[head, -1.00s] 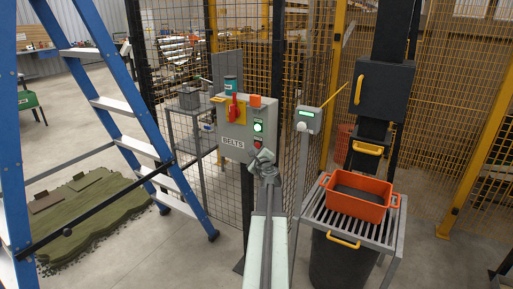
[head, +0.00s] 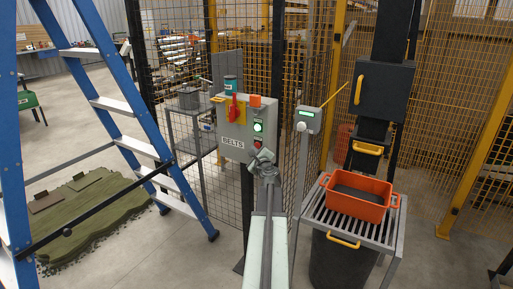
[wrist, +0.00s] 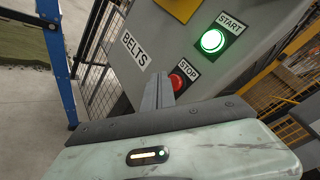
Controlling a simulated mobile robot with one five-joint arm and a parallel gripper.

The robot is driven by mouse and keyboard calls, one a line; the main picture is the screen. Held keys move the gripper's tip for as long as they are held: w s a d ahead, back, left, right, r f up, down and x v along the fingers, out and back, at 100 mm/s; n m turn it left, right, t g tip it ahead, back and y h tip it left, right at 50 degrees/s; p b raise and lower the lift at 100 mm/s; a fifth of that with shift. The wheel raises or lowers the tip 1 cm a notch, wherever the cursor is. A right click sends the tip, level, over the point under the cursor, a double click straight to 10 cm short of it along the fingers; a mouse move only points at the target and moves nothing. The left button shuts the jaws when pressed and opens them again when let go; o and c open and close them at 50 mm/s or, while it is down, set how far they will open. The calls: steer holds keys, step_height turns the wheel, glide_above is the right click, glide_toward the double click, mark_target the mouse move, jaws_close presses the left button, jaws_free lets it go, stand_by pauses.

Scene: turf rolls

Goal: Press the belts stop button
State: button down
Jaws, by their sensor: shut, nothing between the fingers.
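The grey belts control box (head: 243,126) stands on a post at the middle of the head view, with a "BELTS" label, a red lever switch and a lit green start button (head: 258,127). The red stop button (head: 259,143) is below the green one; in the wrist view the stop button (wrist: 177,81) shows under its "STOP" label, partly behind my fingertips. The green start button (wrist: 212,41) is above it to the right. My gripper (head: 264,160) is shut and empty, just below the stop button in the head view. In the wrist view my gripper (wrist: 160,90) points at the box beside the stop button; contact cannot be told.
A blue stepladder (head: 130,110) stands at the left. A slatted stand (head: 330,219) with an orange crate (head: 357,205) is at the right. A small grey post box (head: 308,121) stands right of the control box. Mesh fencing runs behind.

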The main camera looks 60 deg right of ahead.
steer(key=shift+d, duration=0.35)
steer(key=shift+d, duration=0.45)
stand_by(0.4)
stand_by(0.4)
steer(key=shift+a, duration=0.85)
steer(key=a, duration=0.5)
stand_by(0.6)
